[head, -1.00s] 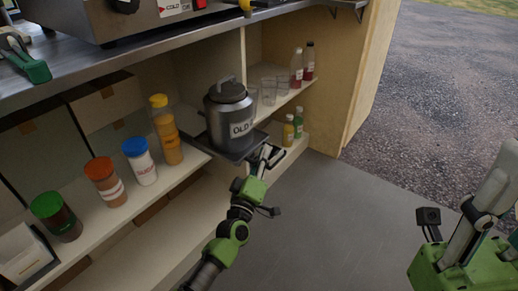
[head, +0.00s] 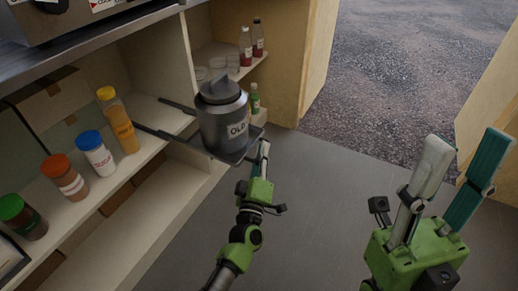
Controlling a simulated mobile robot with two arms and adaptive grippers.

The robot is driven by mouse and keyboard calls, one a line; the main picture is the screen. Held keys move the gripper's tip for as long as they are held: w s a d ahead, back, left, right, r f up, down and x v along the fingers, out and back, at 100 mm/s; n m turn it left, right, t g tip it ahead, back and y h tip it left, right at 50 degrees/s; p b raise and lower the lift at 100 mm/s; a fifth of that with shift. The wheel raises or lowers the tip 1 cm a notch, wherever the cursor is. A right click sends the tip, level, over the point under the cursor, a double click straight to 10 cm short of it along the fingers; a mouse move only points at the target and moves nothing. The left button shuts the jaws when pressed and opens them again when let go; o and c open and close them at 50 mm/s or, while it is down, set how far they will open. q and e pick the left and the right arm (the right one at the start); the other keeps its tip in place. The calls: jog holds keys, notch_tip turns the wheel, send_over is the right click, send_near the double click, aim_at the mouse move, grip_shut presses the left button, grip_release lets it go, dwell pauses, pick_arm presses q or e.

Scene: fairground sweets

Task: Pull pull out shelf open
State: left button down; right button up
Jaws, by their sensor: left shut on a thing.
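The pull out shelf (head: 184,144) is a dark flat tray on two dark rails, standing out from the cabinet's lower level. A grey metal canister (head: 222,118) with a lid and a label reading "OLD" stands upright on it. My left gripper (head: 262,158) is shut on the shelf's front right edge; its fingertips are partly hidden. My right gripper (head: 455,165) is at the right, raised above the floor, with its two fingers spread apart and nothing between them.
Jars with green (head: 22,217), orange (head: 64,178), blue (head: 96,153) and yellow (head: 118,119) lids stand on the cabinet shelf at left. Bottles (head: 251,42) stand at the back right. The grey floor (head: 310,215) in front is clear.

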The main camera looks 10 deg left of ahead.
pick_arm(q)
jog(key=c, duration=2.4)
grip_release()
jog(key=shift+c, duration=0.2)
jog(key=shift+s, duration=0.1)
jog(key=v, duration=1.2)
